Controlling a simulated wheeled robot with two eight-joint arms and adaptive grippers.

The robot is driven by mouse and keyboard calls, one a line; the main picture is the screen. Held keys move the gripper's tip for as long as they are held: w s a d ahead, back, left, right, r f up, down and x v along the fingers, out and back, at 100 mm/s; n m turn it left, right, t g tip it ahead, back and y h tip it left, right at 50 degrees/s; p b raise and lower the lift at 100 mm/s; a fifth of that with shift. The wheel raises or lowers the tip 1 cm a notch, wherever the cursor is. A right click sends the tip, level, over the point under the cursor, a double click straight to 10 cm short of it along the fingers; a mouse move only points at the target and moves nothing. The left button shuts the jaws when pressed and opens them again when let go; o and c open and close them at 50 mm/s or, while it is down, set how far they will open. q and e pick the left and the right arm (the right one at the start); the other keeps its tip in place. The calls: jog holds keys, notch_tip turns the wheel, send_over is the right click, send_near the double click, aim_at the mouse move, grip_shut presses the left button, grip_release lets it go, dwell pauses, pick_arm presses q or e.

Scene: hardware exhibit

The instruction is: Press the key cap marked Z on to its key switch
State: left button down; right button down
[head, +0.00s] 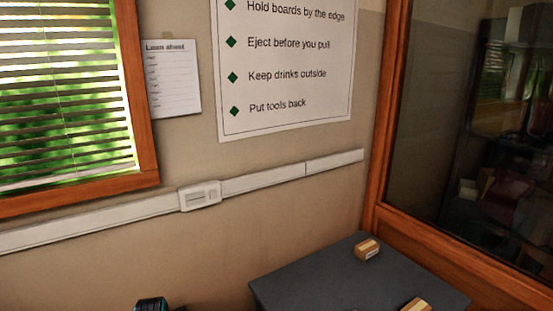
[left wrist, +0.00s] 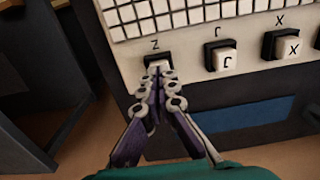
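The panel (left wrist: 180,78) with its key switches shows in the left wrist view. The letter Z is printed above a black key switch (left wrist: 152,112) at the left of the row. A small white patch of a key cap (left wrist: 158,63) shows at this switch, just past my fingertips; any mark on it is hidden. My left gripper (left wrist: 159,76) has its fingers drawn together at this cap, seemingly touching it. I cannot tell how deep the cap sits. The head view does not show the panel. My right gripper is not in view.
A grid of white keys (left wrist: 190,12) lies above, a blue strip (left wrist: 245,116) below. The head view shows a dark table (head: 320,280) with small wooden blocks (head: 367,249) by a wall.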

pick_arm(q)
jog(key=shift+r+p, duration=2.6)
jog(key=shift+r, duration=0.95)
jog(key=s+d+r+m+t+b, duration=0.3)
jog(key=s+d+r+m+t, duration=0.3)
jog(key=s+d+r, duration=0.3)
jog(key=shift+s+d+r+t, duration=0.3)
jog(key=shift+s+d+t, duration=0.3)
jog(key=shift+s+d, duration=0.35)
jog(key=shift+s+a, duration=0.1)
jog(key=shift+a, duration=0.05)
